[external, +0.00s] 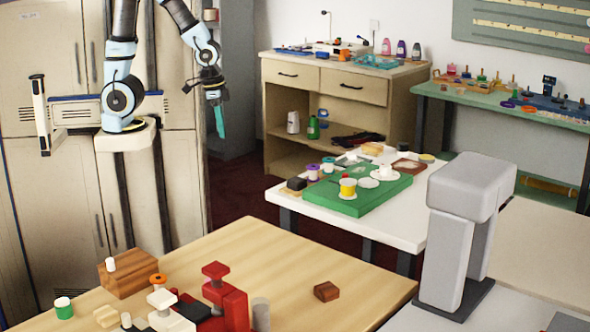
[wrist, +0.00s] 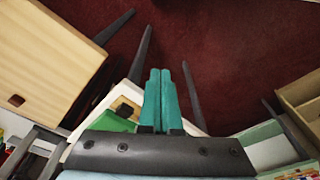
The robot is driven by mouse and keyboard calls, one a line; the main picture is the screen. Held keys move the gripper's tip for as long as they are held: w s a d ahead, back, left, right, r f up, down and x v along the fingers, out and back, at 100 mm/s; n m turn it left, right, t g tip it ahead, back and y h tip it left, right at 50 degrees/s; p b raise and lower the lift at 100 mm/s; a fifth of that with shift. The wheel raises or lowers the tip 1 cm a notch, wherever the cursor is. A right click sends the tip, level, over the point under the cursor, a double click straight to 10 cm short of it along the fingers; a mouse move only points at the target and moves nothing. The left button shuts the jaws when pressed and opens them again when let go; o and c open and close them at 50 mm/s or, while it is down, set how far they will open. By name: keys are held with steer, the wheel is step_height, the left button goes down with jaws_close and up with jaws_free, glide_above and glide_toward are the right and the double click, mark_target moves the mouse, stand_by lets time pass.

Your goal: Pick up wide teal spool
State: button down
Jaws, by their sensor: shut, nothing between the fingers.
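My gripper (external: 221,134) hangs in the air at the upper left of the external view, fingers pointing down, well apart from every table. In the wrist view its two teal fingers (wrist: 159,74) lie side by side, shut and empty. I cannot clearly single out a wide teal spool in either view.
The wooden table (external: 330,255) holds a red clamp-like tool (external: 235,305) and a wooden block (external: 127,272). A white table (external: 425,195) carries the green board. A drawer cabinet (external: 325,85) and a green bench (external: 540,118) with small items stand behind. Dark red floor (wrist: 225,40) lies open below me.

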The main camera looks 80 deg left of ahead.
steer(key=shift+c, duration=1.2)
jaws_free()
steer(key=m+g+b, duration=0.2)
steer(key=b, duration=0.3)
glide_toward(329, 159)
steer(key=shift+s, duration=0.2)
steer(key=shift+f, duration=0.45)
step_height(329, 159, down, 10)
steer(key=p, duration=0.2)
steer(key=shift+d+r+p, duration=0.1)
steer(key=shift+r+p, duration=0.05)
steer(key=shift+p, duration=0.2)
